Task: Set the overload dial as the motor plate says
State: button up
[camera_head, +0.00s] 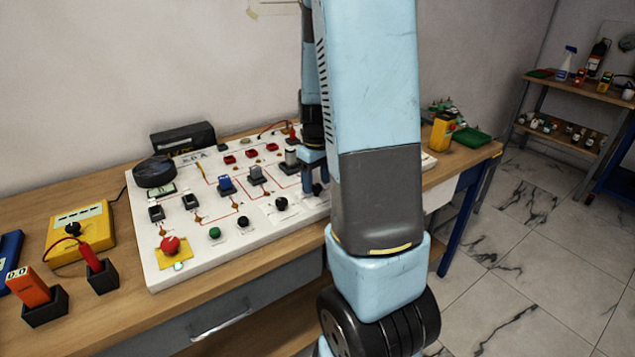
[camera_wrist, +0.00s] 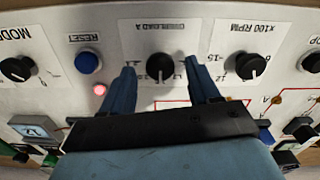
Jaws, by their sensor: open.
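In the wrist view the black overload dial (camera_wrist: 160,67) sits on the white panel under an upside-down "OVERLOAD A" label. Its white pointer mark seems to face down in the picture, and its scale figures are partly hidden. My gripper (camera_wrist: 163,76) is open, with one finger on each side of the dial; I cannot tell whether either touches it. In the head view my gripper (camera_head: 314,178) is at the panel's right part, partly behind my arm. A black motor-like drum (camera_head: 154,171) stands at the panel's back left; a small label before it is too small to read.
A "x100 RPM" knob (camera_wrist: 250,66) and a blue RESET button (camera_wrist: 88,62) flank the dial. A red light (camera_wrist: 99,90) glows near the left finger. The white panel (camera_head: 200,266) also carries a red button (camera_head: 170,245). A yellow meter (camera_head: 80,232) stands left.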

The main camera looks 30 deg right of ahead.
jog(key=shift+f, duration=0.5)
jog(key=c, duration=1)
jog(key=shift+d, duration=0.15)
jog(key=shift+c, duration=0.2)
